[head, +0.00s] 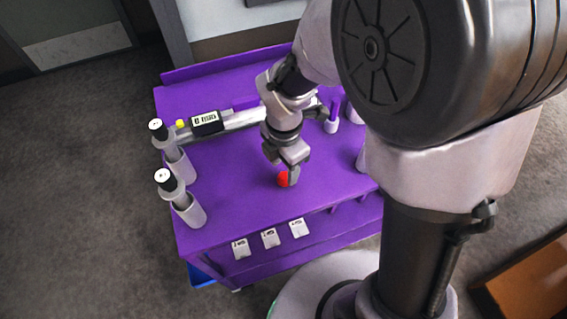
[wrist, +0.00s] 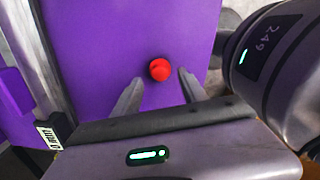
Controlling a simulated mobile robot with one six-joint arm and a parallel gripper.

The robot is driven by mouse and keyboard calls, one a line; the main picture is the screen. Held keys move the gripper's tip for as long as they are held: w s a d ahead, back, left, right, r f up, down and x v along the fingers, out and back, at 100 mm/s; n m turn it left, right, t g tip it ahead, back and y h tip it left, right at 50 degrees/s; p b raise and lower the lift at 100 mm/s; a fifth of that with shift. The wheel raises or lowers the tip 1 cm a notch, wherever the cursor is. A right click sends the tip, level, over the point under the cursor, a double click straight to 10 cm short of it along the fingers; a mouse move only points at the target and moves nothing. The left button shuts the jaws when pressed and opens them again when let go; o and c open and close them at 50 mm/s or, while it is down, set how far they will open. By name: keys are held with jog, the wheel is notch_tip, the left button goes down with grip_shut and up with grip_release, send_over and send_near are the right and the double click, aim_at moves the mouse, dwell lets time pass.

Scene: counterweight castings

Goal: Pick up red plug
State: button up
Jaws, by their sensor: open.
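The red plug (head: 283,179) is a small round red piece on the purple table top (head: 235,195). My gripper (head: 287,168) is close to it in the head view and partly covers it. In the wrist view the red plug (wrist: 160,70) shows a rounded knob and lies just beyond the fingertips, about midway between them. My gripper (wrist: 163,86) is open there, with its two fingers apart and nothing between them. I cannot tell the exact height of the fingertips above the table.
A metal rail with a display (head: 207,123) lies behind my gripper. A yellow piece (head: 180,124) sits by it. White labels (head: 270,238) hang at the front.

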aim_at(285, 175)
notch_tip(285, 175, down, 5)
jog(key=shift+w+d+r+b, duration=0.1)
jog(key=shift+d+b, duration=0.05)
jog(key=shift+b, duration=1.1)
jog(key=shift+r, duration=0.2)
grip_shut()
notch_tip(285, 175, up, 4)
jog(key=p, duration=0.3)
jog(key=s+d+b, duration=0.2)
jog(key=s+b, duration=0.2)
jog(key=s, duration=0.3)
jog(key=s+d+r+b, duration=0.1)
jog(key=s+b, duration=0.3)
jog(key=s, duration=0.4)
jog(key=shift+s+d, duration=0.2)
jog(key=shift+d, duration=0.6)
